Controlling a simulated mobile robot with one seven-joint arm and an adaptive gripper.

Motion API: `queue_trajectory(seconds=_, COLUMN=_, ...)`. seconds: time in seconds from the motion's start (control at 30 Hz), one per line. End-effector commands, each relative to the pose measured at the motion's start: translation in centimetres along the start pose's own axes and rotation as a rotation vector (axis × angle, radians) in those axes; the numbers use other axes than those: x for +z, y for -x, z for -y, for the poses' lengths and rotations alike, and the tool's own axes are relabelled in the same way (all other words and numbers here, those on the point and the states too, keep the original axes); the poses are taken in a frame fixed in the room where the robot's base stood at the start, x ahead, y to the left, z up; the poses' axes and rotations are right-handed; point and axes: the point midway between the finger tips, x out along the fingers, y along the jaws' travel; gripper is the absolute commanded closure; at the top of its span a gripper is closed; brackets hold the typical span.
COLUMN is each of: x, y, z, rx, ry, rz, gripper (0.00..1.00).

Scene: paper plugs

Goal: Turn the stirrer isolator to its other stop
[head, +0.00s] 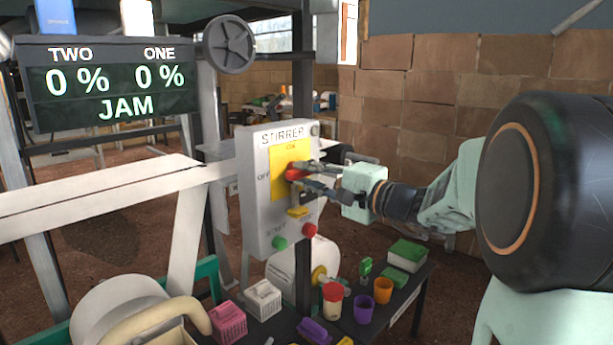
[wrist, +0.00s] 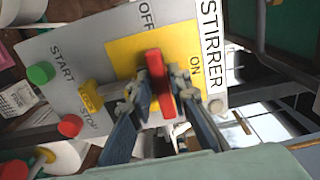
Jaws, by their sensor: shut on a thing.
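The stirrer isolator is a red handle (wrist: 154,66) on a yellow plate (wrist: 126,55), mounted on a grey box (head: 256,222) headed STIRRER. In the wrist view the handle lies lengthwise towards the OFF mark, with ON off to its side. In the head view the handle (head: 293,175) is partly hidden by the fingers. My gripper (head: 302,177) reaches in from the right. In the wrist view my gripper (wrist: 159,88) has one finger on each side of the handle and is shut on it.
Below the isolator are a small yellow part (head: 299,211), a green START button (head: 280,243) and a red STOP button (head: 309,230). A display (head: 110,84) reads TWO 0 %, ONE 0 %, JAM. A low dark table with cups and baskets (head: 264,299) stands below the box.

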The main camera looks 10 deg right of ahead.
Motion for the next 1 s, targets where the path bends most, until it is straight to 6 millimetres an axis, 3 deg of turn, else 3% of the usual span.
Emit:
queue_trajectory(seconds=0.17, x=-0.1, y=0.0, z=0.0, rx=0.001, ry=0.001, rz=-0.001, gripper=0.7)
queue_trajectory(seconds=0.53, x=-0.1, y=0.8, z=0.0, rx=0.001, ry=0.0, rz=-0.002, gripper=0.7)
queue_trajectory(seconds=1.0, x=-0.1, y=9.9, z=0.0, rx=0.0, ry=0.0, rz=-0.004, gripper=0.7)
